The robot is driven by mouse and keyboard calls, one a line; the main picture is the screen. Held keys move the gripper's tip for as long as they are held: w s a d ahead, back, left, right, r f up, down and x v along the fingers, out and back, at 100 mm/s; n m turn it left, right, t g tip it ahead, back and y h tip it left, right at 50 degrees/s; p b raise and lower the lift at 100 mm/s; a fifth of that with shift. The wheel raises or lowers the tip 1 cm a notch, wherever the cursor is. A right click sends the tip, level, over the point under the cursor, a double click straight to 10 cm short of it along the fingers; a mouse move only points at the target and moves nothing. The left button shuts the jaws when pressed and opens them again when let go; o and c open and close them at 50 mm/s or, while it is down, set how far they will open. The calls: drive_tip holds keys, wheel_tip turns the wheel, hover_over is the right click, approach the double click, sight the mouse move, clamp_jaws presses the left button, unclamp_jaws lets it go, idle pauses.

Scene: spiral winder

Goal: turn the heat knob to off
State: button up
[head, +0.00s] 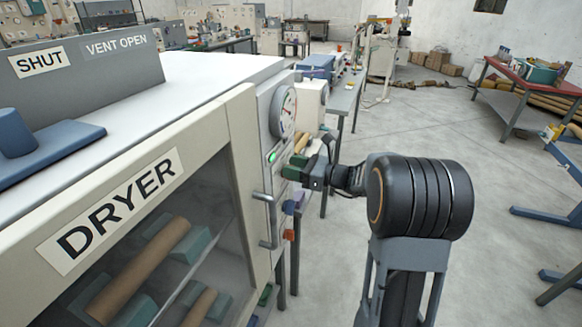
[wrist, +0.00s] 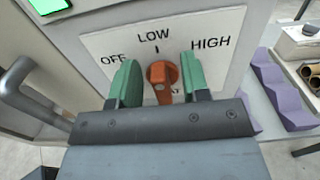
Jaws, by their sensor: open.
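The orange heat knob (wrist: 161,74) sits on a white dial plate (wrist: 110,42) marked OFF at left, LOW at top and HIGH at right. A tick mark stands above the knob, under LOW. The lower label is mostly hidden by my gripper. Which way the knob points is hard to tell. My gripper (wrist: 160,82) is open, with one green finger on each side of the knob and a visible gap on both sides. In the head view my gripper (head: 296,166) is at the dryer's right-hand face, and the knob cannot be made out there.
The dryer (head: 230,110) has a glass door with a bar handle (head: 265,220), which shows left of my gripper in the wrist view (wrist: 25,90). A round gauge (head: 284,112) and a green light (head: 272,157) are on the same face. Purple blocks (wrist: 280,95) lie at right.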

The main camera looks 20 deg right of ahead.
drive_tip(key=shift+c, duration=0.4)
clamp_jaws()
drive_tip(key=shift+s+a, duration=0.1)
drive_tip(key=shift+a, duration=0.3)
drive_tip(key=shift+d, duration=0.4)
drive_tip(key=b, duration=0.1)
drive_tip(key=n+b, duration=0.1)
drive_tip(key=b, duration=0.1)
drive_tip(key=shift+s+a+f+n, duration=0.1)
drive_tip(key=shift+f+n, duration=0.15)
drive_tip(key=shift+n, duration=0.05)
drive_tip(key=n+b, duration=0.1)
drive_tip(key=b, duration=0.1)
drive_tip(key=n+b, duration=0.1)
drive_tip(key=b, duration=0.1)
drive_tip(key=shift+s+a+f+n, duration=0.15)
drive_tip(key=shift+f+n, duration=0.05)
drive_tip(key=shift+n, duration=0.1)
drive_tip(key=n+b, duration=0.2)
drive_tip(key=b, duration=0.2)
drive_tip(key=n+b, duration=0.3)
drive_tip(key=b, duration=0.1)
drive_tip(key=s+n+b, duration=0.1)
drive_tip(key=n+b, duration=0.1)
drive_tip(key=b, duration=0.1)
drive_tip(key=shift+a+f+n+b, duration=0.15)
drive_tip(key=shift+a+n+b, duration=0.15)
drive_tip(key=shift+b, duration=0.1)
